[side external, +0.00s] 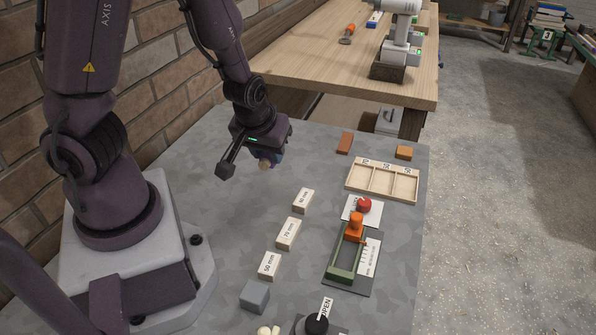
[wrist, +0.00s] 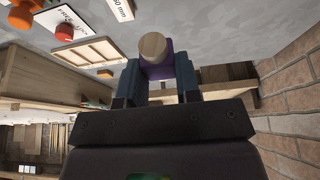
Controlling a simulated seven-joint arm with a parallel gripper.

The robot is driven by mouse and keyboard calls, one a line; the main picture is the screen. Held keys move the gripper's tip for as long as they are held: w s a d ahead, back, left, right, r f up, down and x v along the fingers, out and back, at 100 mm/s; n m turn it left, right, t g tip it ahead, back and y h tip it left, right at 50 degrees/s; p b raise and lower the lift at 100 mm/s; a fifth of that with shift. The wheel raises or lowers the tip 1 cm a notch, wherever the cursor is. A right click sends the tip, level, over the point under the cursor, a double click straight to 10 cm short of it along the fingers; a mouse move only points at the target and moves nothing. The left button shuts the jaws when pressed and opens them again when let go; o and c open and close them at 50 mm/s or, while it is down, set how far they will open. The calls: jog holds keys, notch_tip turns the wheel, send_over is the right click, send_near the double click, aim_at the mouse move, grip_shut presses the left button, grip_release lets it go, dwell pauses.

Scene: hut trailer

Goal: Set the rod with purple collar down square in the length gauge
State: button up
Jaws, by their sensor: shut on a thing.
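My gripper (wrist: 157,75) is shut on the rod with purple collar (wrist: 154,48). In the wrist view the rod's pale wooden end and purple collar show between the two fingers; the rest is hidden. In the side view my gripper (side external: 268,152) is raised above the grey table, with the rod's pale end (side external: 265,163) poking out below. The length gauge (side external: 341,272) is a green channel on a dark base with an orange part (side external: 355,227) at its far end. It stands to the right of and nearer the camera than my gripper, well apart from the rod.
Labelled white-topped blocks (side external: 289,233) stand in a row left of the gauge. A red button (side external: 363,205) and a wooden three-compartment tray (side external: 414,189) lie beyond it. A grey block (side external: 254,296) and black knob (side external: 316,323) are near the front. The table below my gripper is clear.

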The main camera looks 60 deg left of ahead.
jog(key=shift+d+f, duration=0.15)
jog(key=shift+d, duration=0.3)
jog(key=w+d+f+m+h, duration=0.1)
jog(key=w+d+f+m, duration=0.2)
jog(key=d, duration=0.5)
jog(key=n, duration=0.1)
send_over(347, 255)
jog(key=f, duration=0.1)
jog(key=shift+s+d+f+n+y, duration=0.15)
jog(key=shift+f+n, duration=0.2)
jog(key=shift+f, duration=0.95)
jog(key=shift+s+d+f+n+y, duration=0.2)
jog(key=shift+f+n, duration=0.2)
jog(key=shift+f, duration=0.95)
jog(key=shift+s+d+f+n+y, duration=0.15)
jog(key=shift+f+n, duration=0.2)
jog(key=shift+f, duration=0.95)
jog(key=shift+f, duration=0.2)
